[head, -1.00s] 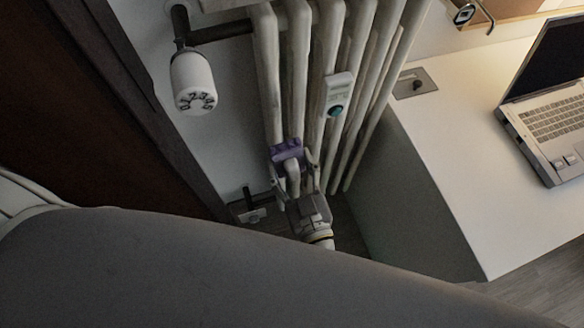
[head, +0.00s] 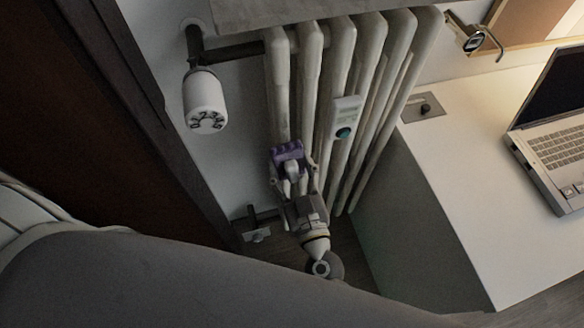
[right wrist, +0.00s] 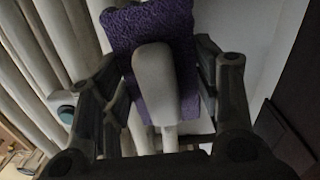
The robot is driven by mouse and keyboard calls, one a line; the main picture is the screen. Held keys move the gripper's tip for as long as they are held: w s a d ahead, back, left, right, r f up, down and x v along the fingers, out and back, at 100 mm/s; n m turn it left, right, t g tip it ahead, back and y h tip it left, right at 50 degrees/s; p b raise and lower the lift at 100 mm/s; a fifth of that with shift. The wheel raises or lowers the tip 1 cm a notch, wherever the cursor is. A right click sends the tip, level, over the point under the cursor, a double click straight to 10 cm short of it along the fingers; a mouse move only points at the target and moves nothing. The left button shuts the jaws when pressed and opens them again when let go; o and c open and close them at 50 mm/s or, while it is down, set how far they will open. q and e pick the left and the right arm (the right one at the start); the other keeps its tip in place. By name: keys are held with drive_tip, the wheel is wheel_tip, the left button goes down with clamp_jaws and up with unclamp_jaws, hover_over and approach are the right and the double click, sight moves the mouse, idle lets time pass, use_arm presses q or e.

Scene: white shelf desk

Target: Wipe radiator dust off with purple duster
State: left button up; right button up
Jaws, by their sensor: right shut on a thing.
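The white radiator (head: 340,75) with several upright columns stands against the wall in the upper middle of the head view. The purple duster (head: 287,151) is at the lower part of its left columns; I cannot tell for sure whether it touches them. My right gripper (head: 292,180) is shut on the duster's pale handle. In the right wrist view the duster's purple pad (right wrist: 150,35) and pale handle (right wrist: 155,80) sit between the fingers of the right gripper (right wrist: 158,95), with radiator columns to the left. No dust is clearly visible. My left gripper is out of view.
A white thermostat valve (head: 205,100) sticks out left of the radiator. A small meter (head: 346,117) is fixed on its front. A white desk (head: 450,170) with a laptop (head: 552,135) stands to the right. A dark door frame (head: 130,90) is on the left.

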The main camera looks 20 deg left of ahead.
sight(291, 160)
drive_tip(key=shift+x, duration=0.95)
drive_tip(key=shift+r+p, duration=0.1)
drive_tip(key=shift+p, duration=0.25)
wheel_tip(291, 160, up, 3)
drive_tip(key=p, duration=0.3)
drive_tip(key=shift+s+d+r+p, duration=0.1)
drive_tip(key=shift+p, duration=0.3)
wheel_tip(291, 160, up, 4)
drive_tip(key=p, duration=0.4)
drive_tip(key=shift+p, duration=0.35)
wheel_tip(291, 160, up, 6)
drive_tip(key=p, duration=0.6)
drive_tip(key=shift+f+p, duration=0.2)
drive_tip(key=shift+p, duration=0.1)
wheel_tip(291, 160, up, 3)
drive_tip(key=p, duration=0.3)
drive_tip(key=shift+f+b, duration=4.55)
drive_tip(key=shift+f, duration=1.95)
drive_tip(key=shift+f+b, duration=1.2)
drive_tip(key=shift+f, duration=0.3)
drive_tip(key=shift+r+p, duration=3.35)
drive_tip(key=shift+p, duration=0.15)
